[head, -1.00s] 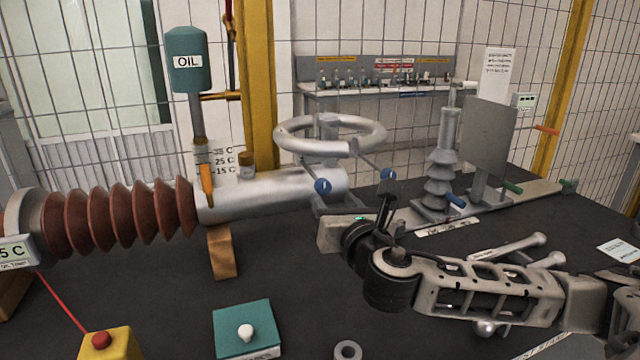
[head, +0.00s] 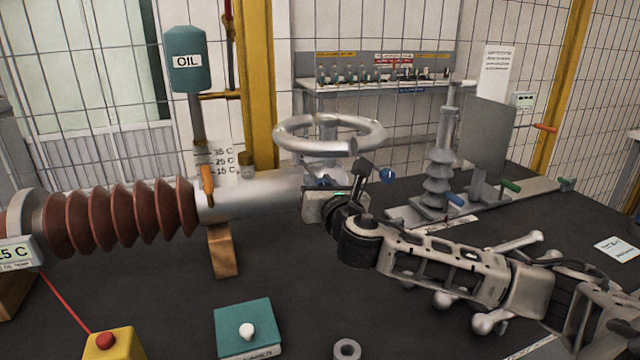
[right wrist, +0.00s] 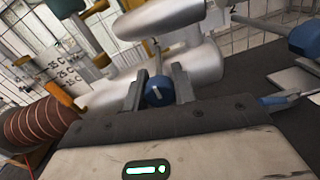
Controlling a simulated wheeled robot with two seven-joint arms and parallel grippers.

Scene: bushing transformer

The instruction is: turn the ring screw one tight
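A grey ring-shaped handwheel (head: 330,134) sits above the silver horizontal cylinder (head: 255,194). Two blue-headed screws are below it: the left one (head: 322,182) is mostly hidden by my right gripper, the right one (head: 387,175) is clear of it. My right gripper (head: 343,178) is at the left screw. In the right wrist view the fingers (right wrist: 160,78) stand apart on either side of a blue screw head (right wrist: 157,93); firm contact does not show. The other blue screw head (right wrist: 306,40) is at the upper right there. My left gripper is not in view.
A ribbed brown bushing (head: 120,215) lies left, and an oil container (head: 188,60) stands above. A grey insulator (head: 440,165) and plate (head: 487,137) stand right. A green box (head: 246,328) and a yellow button box (head: 112,345) are in front.

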